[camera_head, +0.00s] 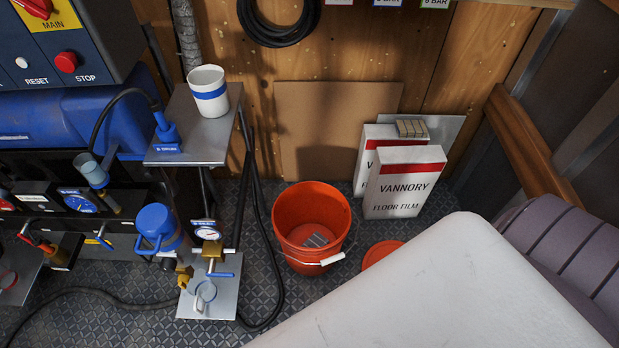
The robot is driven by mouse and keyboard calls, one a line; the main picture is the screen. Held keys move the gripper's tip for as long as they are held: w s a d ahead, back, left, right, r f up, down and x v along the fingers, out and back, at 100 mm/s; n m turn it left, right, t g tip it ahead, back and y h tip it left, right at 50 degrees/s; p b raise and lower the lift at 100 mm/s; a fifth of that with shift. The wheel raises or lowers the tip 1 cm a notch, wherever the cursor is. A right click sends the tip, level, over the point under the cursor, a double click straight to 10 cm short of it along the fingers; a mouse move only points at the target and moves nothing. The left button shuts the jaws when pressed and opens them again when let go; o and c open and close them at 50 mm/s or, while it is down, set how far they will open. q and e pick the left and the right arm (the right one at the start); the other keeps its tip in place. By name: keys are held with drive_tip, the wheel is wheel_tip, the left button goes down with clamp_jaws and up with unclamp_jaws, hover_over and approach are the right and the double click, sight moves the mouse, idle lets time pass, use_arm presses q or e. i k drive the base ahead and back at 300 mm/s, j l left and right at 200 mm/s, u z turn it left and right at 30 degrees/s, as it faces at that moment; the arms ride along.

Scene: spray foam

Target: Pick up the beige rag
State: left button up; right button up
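No cloth that I can clearly identify as the beige rag is in view. A small beige-grey ribbed item (411,128) lies on top of the white cartons against the back wall; I cannot tell whether it is a folded rag or a block. A grey striped item (316,240) lies in the bottom of the orange bucket (294,205). Neither of my grippers is in view, so nothing is seen touching these things.
White cartons (402,193) stand behind an orange lid (381,252). A large pale surface (430,300) fills the lower right. A metal stand (190,145) bears a white cup (208,91). Valves and a black hose (269,240) lie at left.

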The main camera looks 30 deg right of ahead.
sight(405, 129)
drive_tip(key=z, duration=1.95)
drive_tip(key=i+j, duration=0.05)
